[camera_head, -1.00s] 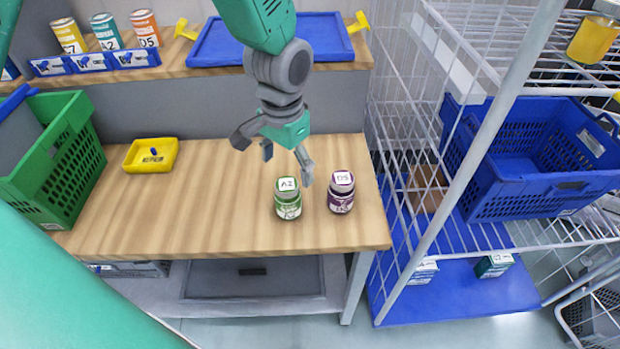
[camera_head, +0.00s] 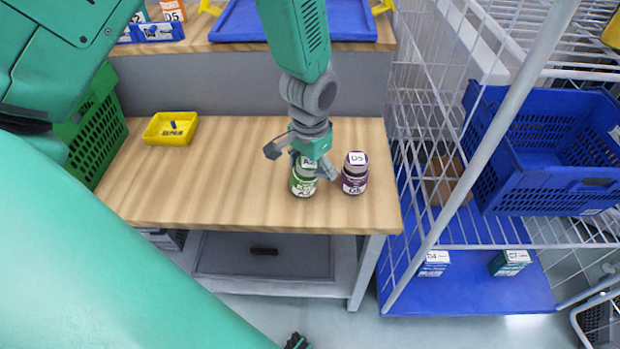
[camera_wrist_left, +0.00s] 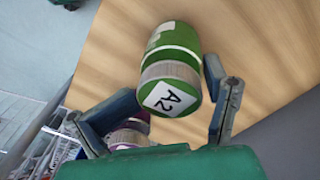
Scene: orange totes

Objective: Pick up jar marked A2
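The green jar marked A2 (camera_head: 303,183) stands on the wooden table near its front right. In the left wrist view its lid with the A2 label (camera_wrist_left: 171,98) faces the camera. My left gripper (camera_head: 305,160) is above the jar with its fingers spread. In the left wrist view the left gripper's fingers (camera_wrist_left: 165,100) are on either side of the jar's lid, and the right-hand finger is close to it. A purple jar marked D5 (camera_head: 355,175) stands just right of the A2 jar, partly hidden in the wrist view. My right gripper is not clearly seen.
A yellow tray labelled REPAIR (camera_head: 171,129) is at the table's back left, beside a green crate (camera_head: 100,140). A white wire rack (camera_head: 440,100) with a blue basket (camera_head: 545,150) stands to the right.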

